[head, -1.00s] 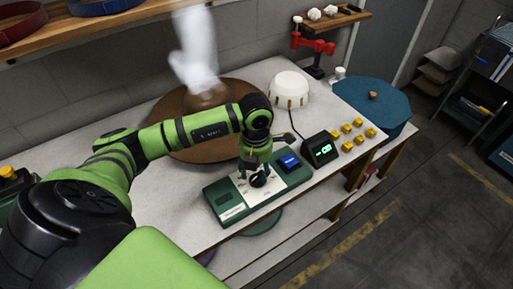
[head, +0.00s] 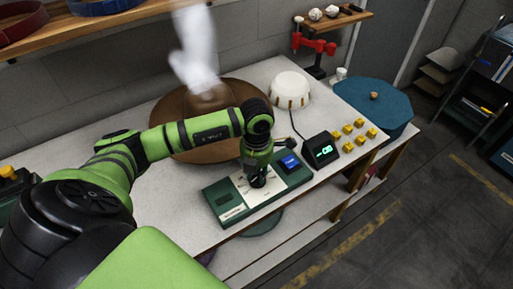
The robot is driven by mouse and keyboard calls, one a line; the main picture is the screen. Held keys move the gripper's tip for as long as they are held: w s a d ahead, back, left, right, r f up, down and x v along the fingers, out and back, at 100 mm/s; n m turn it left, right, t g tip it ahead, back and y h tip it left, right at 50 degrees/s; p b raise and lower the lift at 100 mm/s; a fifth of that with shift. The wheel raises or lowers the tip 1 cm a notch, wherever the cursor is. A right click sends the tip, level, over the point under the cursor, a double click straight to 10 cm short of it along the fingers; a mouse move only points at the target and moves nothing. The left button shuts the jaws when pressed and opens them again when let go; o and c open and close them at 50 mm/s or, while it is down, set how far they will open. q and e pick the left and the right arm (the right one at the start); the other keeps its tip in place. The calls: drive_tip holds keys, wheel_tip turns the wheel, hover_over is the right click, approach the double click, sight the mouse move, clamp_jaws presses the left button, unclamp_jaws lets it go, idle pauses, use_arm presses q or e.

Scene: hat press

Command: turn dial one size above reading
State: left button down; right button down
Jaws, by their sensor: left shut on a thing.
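The green control box (head: 222,203) lies on the bench with a white dial plate (head: 242,183) and a blue button or screen (head: 289,161). My left gripper (head: 257,183) points down over the plate and is shut on the black dial (head: 258,184), hiding most of it. The dial's pointer and its marks cannot be read. A small black display (head: 320,149) to the right of the box shows a lit green reading too small to make out. My right gripper is not in view.
A brown round form (head: 190,140) with steam above it stands behind my left arm. A white dome (head: 289,88), several yellow blocks (head: 348,147) and a blue drum (head: 372,100) are to the right. Shelves (head: 490,75) stand at the far right.

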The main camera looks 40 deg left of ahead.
sight(258, 175)
use_arm(q)
drive_tip(key=m+b, duration=0.2)
drive_tip(key=b, duration=0.1)
drive_tip(key=m+b, duration=0.6)
drive_tip(key=shift+w+d+f+b, duration=0.1)
drive_tip(key=shift+w+f+b, duration=0.1)
drive_tip(key=shift+f+b, duration=0.1)
drive_tip(key=shift+d+r+m+b, duration=0.1)
drive_tip(key=shift+r+m+b, duration=0.05)
drive_tip(key=shift+m+b, duration=0.75)
drive_tip(key=shift+r+m+b, duration=0.1)
drive_tip(key=shift+m+b, duration=0.65)
drive_tip(key=shift+m, duration=0.15)
drive_tip(key=c, duration=1)
unclamp_jaws()
wheel_tip(258, 175, up, 12)
drive_tip(key=shift+r, duration=0.1)
